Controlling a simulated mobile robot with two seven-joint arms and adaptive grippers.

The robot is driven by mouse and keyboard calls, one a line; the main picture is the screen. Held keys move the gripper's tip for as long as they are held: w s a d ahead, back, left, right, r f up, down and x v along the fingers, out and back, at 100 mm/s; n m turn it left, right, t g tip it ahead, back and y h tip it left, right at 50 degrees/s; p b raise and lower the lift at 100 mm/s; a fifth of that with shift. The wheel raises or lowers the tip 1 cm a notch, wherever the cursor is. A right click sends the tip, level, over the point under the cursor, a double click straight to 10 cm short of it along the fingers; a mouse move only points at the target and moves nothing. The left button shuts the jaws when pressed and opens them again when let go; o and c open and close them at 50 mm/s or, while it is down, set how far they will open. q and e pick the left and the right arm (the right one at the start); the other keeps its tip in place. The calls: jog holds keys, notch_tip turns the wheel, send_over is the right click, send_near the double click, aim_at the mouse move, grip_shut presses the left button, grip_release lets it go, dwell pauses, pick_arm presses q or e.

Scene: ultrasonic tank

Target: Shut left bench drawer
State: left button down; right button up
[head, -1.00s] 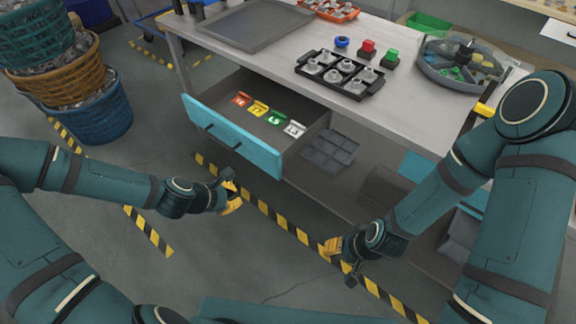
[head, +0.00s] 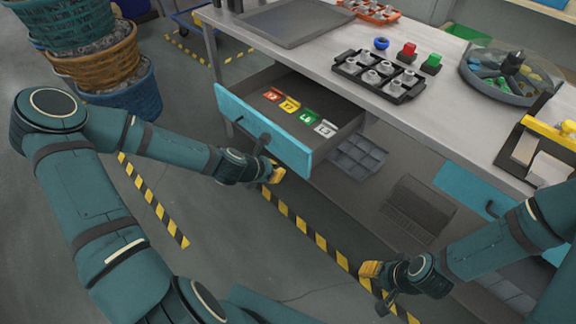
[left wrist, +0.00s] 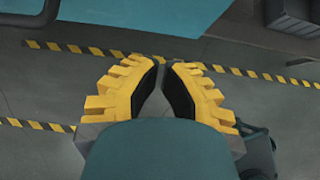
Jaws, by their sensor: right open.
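The left bench drawer (head: 293,152) is pulled out, its teal front facing me, with a dark bar handle (head: 236,120). Inside lie red, yellow, green and white tags (head: 305,117). My left gripper (head: 277,172) is just in front of the drawer front's lower right part in the head view; I cannot tell whether they touch. In the left wrist view the yellow fingers (left wrist: 161,66) meet at the tips, empty, with the teal front (left wrist: 150,14) beyond them. My right gripper (head: 368,270) is open and low over the floor, away from the drawer.
The bench top (head: 325,48) carries a black rack (head: 379,75), buttons, a grey tray (head: 295,22) and a round divided tray (head: 512,72). A second teal drawer front (head: 474,190) is at right. Stacked baskets (head: 125,92) stand at left. Striped floor tape (head: 320,242) runs below.

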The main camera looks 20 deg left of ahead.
aim_at(294, 163)
pick_arm(q)
jog(key=w, duration=0.1)
jog(key=w+d, duration=0.1)
jog(key=w+f, duration=0.1)
jog(key=shift+w+d+f, duration=0.1)
jog(key=shift+w+d, duration=0.1)
jog(key=shift+d, duration=0.05)
jog(key=shift+w+d+b, duration=0.3)
jog(key=shift+w, duration=0.4)
pick_arm(e)
jog(key=shift+w+f, duration=0.1)
jog(key=shift+f, duration=0.4)
